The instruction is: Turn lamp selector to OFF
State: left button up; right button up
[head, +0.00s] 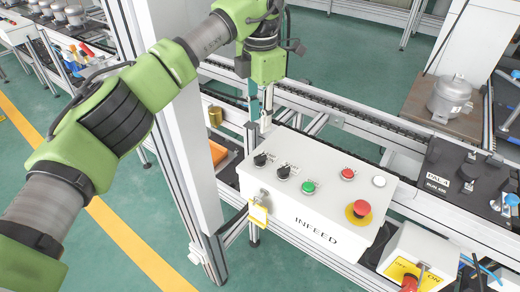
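A white control box (318,222) marked INFEED stands on the aluminium frame. Two black selector knobs sit at the left of its sloped top: one further left (260,159) and one to its right (283,172). Their small labels are too small to read, so I cannot tell which is the lamp selector or its setting. My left gripper (260,118) points down above and behind the box's left rear edge, apart from both knobs. Its narrow fingers are seen nearly edge-on, so their opening is unclear. My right gripper is not in view.
The box also carries a green button (308,187), a red button (347,174), a white button (379,181) and a red emergency stop (361,209). A yellow padlock tag (258,214) hangs at its left front. A white upright post (180,150) stands left of the box.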

aim_at(260, 156)
pick_arm(q)
notch_tip(260, 156, down, 11)
jog(key=p, duration=0.2)
jog(key=shift+p, duration=0.35)
jog(key=shift+f, duration=0.6)
grip_shut()
